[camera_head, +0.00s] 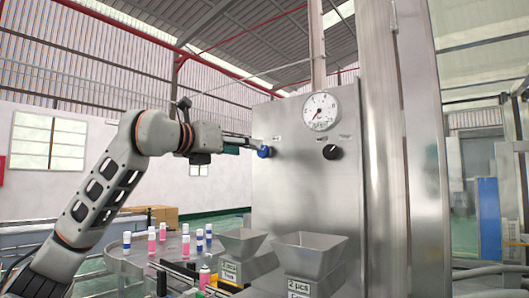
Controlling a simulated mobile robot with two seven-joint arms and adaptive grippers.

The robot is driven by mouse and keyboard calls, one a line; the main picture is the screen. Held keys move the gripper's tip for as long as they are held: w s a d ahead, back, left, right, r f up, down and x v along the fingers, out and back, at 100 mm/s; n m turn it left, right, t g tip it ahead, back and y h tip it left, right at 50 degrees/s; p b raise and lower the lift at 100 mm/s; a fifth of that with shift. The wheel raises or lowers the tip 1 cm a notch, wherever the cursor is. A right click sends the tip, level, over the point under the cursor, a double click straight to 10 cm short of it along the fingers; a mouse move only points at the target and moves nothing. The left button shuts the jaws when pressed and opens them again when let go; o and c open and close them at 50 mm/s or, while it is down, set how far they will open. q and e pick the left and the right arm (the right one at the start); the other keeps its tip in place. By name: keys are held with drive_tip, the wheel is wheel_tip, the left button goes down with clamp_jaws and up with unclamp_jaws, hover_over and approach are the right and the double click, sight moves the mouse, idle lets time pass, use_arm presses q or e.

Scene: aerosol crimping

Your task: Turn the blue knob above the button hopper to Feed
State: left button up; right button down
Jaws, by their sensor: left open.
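The blue knob (265,152) sits on the upright steel panel (290,200), above the left metal hopper. My left gripper (257,147) is right at the knob, coming in from the left with its fingertips at the knob's upper left. The gripper is open; I cannot tell whether the fingers touch the knob. A small label (277,138) is by the knob, too small to read. The left hopper (243,241) and the right hopper (309,252) stand below on the panel's front. My right gripper is not in view.
A black knob (332,152) and a round gauge (320,112) are to the right on the same panel. Several pink and blue cans stand on the round table (130,258) at lower left. Cardboard boxes (160,214) are behind it.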

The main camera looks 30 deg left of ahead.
sight(262, 150)
use_arm(q)
drive_tip(key=w, duration=0.5)
drive_tip(key=shift+w+d+p, duration=0.3)
drive_tip(key=shift+w+p, duration=0.05)
drive_tip(key=shift+p, duration=0.05)
drive_tip(key=shift+w, duration=0.45)
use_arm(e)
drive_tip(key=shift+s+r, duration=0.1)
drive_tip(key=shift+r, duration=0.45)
use_arm(q)
drive_tip(key=shift+c, duration=0.2)
drive_tip(key=c, duration=1)
drive_tip(key=shift+c, duration=0.2)
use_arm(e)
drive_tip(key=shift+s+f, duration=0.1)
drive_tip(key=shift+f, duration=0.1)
